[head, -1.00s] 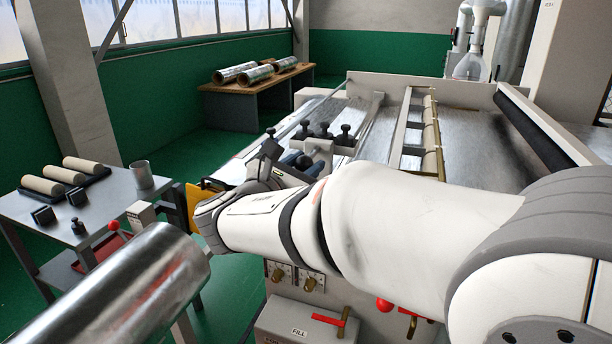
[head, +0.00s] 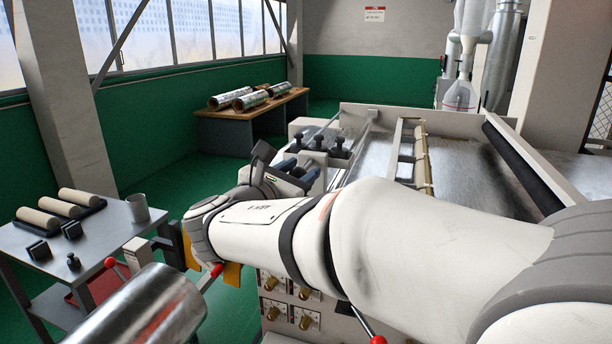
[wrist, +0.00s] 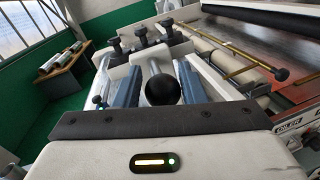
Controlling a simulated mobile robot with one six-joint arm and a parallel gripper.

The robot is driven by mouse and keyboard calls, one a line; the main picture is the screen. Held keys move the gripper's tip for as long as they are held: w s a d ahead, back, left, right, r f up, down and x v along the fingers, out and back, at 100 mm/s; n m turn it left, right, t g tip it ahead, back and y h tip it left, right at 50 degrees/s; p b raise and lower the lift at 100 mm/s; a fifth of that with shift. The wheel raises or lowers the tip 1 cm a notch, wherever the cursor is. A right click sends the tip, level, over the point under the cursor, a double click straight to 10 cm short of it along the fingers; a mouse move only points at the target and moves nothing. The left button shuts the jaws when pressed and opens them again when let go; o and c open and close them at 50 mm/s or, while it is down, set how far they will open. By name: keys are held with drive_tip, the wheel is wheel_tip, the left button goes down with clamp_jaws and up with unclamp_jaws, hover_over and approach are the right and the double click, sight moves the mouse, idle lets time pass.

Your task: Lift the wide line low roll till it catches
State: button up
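My gripper (wrist: 162,84) shows in the wrist view as two blue-grey fingers spread apart. A black ball knob (wrist: 163,91) is between them, with a narrow gap on its left; I cannot see contact. In the head view my gripper (head: 292,171) is at the near left corner of the wide machine, partly hidden by my own wrist. A pale roll (wrist: 207,66) lies low under the machine's frame in the wrist view; a pale roll also shows on the machine in the head view (head: 421,160). I cannot tell which roll the knob belongs to.
Several smaller black knobs (head: 339,146) stand just beyond my gripper. A steel cart (head: 110,238) and a large shiny foil roll (head: 150,312) are at the left. A wooden bench (head: 270,113) with foil rolls is behind. Green floor lies between.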

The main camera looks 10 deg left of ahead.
drive_tip(key=o, duration=0.3)
drive_tip(key=shift+s+r, duration=0.1)
drive_tip(key=shift+r, duration=0.15)
drive_tip(key=shift+o, duration=0.5)
drive_tip(key=shift+f, duration=0.2)
drive_tip(key=shift+s+a+f, duration=0.1)
drive_tip(key=shift+s+a, duration=0.1)
drive_tip(key=shift+s, duration=0.2)
drive_tip(key=b+v, duration=0.1)
drive_tip(key=v, duration=0.5)
drive_tip(key=shift+s+b, duration=0.3)
drive_tip(key=shift+s, duration=0.1)
